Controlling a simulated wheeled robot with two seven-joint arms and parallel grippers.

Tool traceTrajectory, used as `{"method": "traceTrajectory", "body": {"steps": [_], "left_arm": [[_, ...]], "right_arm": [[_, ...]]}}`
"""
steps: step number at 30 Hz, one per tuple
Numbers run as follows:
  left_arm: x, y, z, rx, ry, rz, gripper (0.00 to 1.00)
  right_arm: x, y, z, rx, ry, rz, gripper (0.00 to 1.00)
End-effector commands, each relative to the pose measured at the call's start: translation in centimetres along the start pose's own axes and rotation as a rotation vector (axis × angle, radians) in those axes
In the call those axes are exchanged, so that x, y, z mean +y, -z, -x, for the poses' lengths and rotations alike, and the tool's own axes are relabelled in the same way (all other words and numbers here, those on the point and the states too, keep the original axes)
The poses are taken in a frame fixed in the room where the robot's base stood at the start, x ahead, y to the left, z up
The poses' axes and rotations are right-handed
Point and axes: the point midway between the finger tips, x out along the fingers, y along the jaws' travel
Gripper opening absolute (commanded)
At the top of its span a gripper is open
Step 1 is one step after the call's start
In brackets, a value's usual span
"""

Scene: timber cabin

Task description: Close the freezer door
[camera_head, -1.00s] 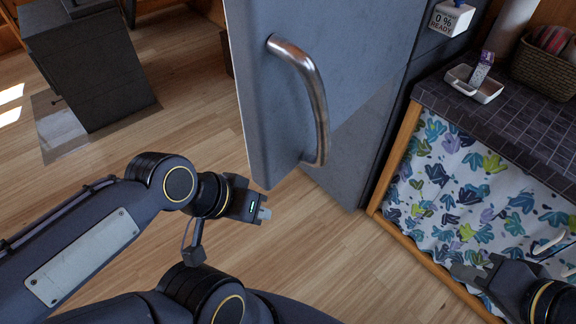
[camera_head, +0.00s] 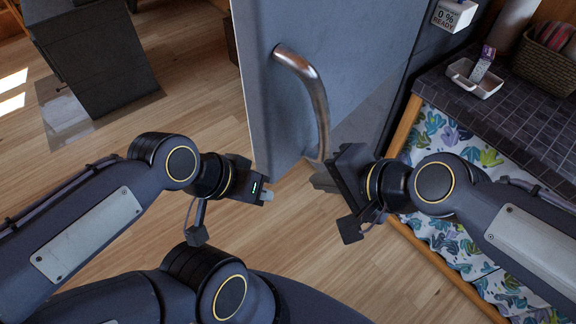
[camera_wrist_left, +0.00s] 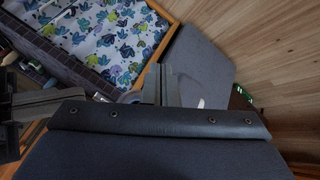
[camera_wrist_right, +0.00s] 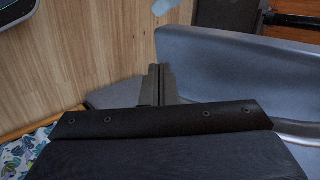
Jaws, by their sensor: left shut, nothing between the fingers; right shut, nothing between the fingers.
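The grey freezer door (camera_head: 345,60) stands open in the head view, its edge toward me, with a curved metal handle (camera_head: 312,90) on its face. My left gripper (camera_head: 267,196) is shut and empty, just below and left of the door's lower corner. My right gripper (camera_head: 318,182) is shut and empty, just below the handle's lower end on the handle side. In the right wrist view the door (camera_wrist_right: 230,65) spans the right side beyond the shut fingers (camera_wrist_right: 158,85). I cannot tell whether either gripper touches the door.
A tiled counter (camera_head: 500,110) with a white tray (camera_head: 470,85), a basket (camera_head: 545,60) and a leaf-patterned curtain (camera_head: 440,150) is at the right. A dark stove-like block (camera_head: 95,60) stands at the upper left. The wooden floor (camera_head: 190,80) between is clear.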

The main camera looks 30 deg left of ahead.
Motion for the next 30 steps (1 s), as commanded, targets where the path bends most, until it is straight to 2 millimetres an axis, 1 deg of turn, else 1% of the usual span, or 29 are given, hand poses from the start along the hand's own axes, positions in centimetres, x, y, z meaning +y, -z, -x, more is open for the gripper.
{"method": "traceTrajectory", "body": {"steps": [1, 3, 8, 9, 12, 18, 30], "left_arm": [[-0.2, -0.2, -0.4, 0.000, 0.000, 0.000, 0.00], [-0.3, -0.3, -0.7, 0.000, 0.000, 0.000, 0.00], [-0.6, -0.6, -1.3, 0.000, 0.000, 0.000, 0.00], [-0.3, -0.4, -0.8, -0.001, 0.000, 0.000, 0.00], [-0.2, -0.2, -0.5, 0.000, 0.000, 0.000, 0.00], [-0.1, -0.1, -0.3, 0.000, 0.000, 0.000, 0.00], [-0.1, -0.2, -0.3, 0.000, 0.000, 0.000, 0.00]], "right_arm": [[0.3, -0.1, -1.5, -0.002, -0.007, -0.001, 0.00], [0.3, -0.1, -3.0, -0.002, -0.005, 0.000, 0.00], [0.3, 0.0, -6.2, -0.001, -0.004, -0.001, 0.00], [-0.7, 0.0, -6.3, -0.001, -0.003, 0.003, 0.00], [-1.7, 0.0, -7.3, 0.000, -0.002, 0.002, 0.00], [-2.6, 0.0, -8.4, 0.001, 0.000, 0.002, 0.00], [-2.7, 0.0, -8.5, 0.001, 0.000, 0.001, 0.00]]}}
